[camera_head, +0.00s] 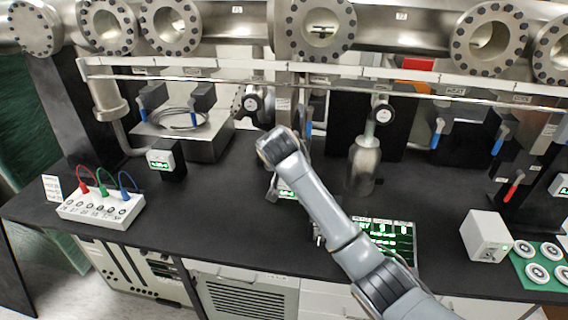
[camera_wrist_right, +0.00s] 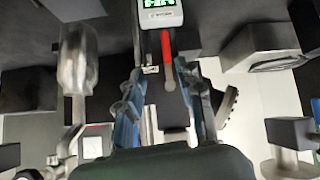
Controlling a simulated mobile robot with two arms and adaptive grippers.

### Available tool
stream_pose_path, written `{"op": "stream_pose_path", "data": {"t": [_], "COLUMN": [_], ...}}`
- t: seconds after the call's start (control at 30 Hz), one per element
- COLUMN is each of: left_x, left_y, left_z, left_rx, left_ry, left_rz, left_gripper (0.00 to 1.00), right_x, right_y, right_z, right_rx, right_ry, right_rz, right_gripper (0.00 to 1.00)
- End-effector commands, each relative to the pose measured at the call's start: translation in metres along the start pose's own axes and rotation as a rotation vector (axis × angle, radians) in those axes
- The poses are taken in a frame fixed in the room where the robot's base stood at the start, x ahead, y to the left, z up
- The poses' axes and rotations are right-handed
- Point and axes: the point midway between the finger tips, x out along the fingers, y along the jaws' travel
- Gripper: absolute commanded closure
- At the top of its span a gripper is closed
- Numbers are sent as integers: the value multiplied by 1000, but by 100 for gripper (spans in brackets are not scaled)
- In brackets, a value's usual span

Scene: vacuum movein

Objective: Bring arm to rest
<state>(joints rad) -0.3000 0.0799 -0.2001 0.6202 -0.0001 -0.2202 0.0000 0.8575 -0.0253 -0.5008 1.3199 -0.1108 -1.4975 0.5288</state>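My right arm (camera_head: 325,205) comes in from the lower right in the head view and reaches over the black bench, its wrist bent in front of the pipework. Its gripper is mostly hidden there behind the arm. In the right wrist view my right gripper (camera_wrist_right: 166,80) has its two blue-padded fingers spread apart. A red handle (camera_wrist_right: 167,47) shows between and beyond the fingertips, with no clear contact. A white gauge with a green display (camera_wrist_right: 160,12) is just above it. My left arm and gripper are in neither view.
The black bench (camera_head: 235,235) has free room at the front left. A white box with coloured cables (camera_head: 100,207) stands left. A steel cylinder (camera_head: 364,165) and a display panel (camera_head: 393,238) are near the arm. A white box (camera_head: 486,236) stands right. Flanged steel pipework (camera_head: 380,35) spans the back.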

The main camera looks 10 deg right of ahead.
Motion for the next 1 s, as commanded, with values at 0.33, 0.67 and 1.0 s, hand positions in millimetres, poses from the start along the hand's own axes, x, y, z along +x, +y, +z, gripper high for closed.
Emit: {"op": "stream_pose_path", "data": {"t": [0.33, 0.67, 1.0], "left_x": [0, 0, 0], "left_y": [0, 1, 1], "left_z": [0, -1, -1], "left_rx": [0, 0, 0], "left_ry": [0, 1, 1], "left_rz": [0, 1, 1], "left_gripper": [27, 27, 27], "right_x": [17, -7, -78], "right_y": [7, 46, 102], "right_z": [104, 272, 395], "right_rx": [-30, -76, -140], "right_ry": [-107, -256, -365], "right_rz": [-76, -168, -201], "right_gripper": [64, 64, 64]}}
